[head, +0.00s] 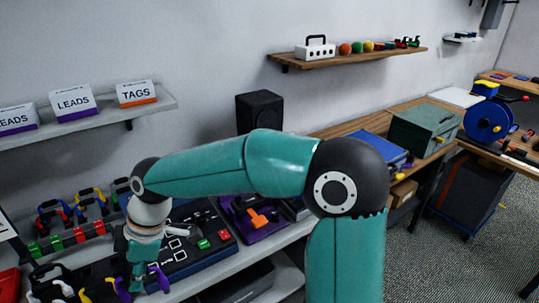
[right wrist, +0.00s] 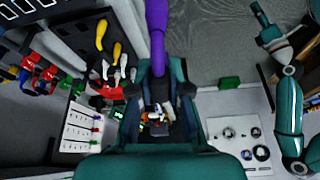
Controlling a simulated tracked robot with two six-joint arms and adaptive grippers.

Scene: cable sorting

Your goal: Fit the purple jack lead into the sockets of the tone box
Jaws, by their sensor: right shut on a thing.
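My right gripper (head: 140,280) is low at the left of the head view, over the bench at the front of a dark box. It is shut on the purple jack lead (head: 160,277). In the right wrist view, the purple lead (right wrist: 157,30) runs from the top edge down to the fingers of my right gripper (right wrist: 157,105). The dark box (head: 183,262), with white markings and green and red buttons, is partly behind my arm. I cannot tell surely whether it is the tone box. The sockets and plug ends are not clear.
Coloured leads (head: 75,205) hang at the left behind a row of green and red blocks. A purple tray (head: 228,207) with an orange piece lies right of the dark box. A black speaker (head: 258,112) stands behind. My right arm covers the middle.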

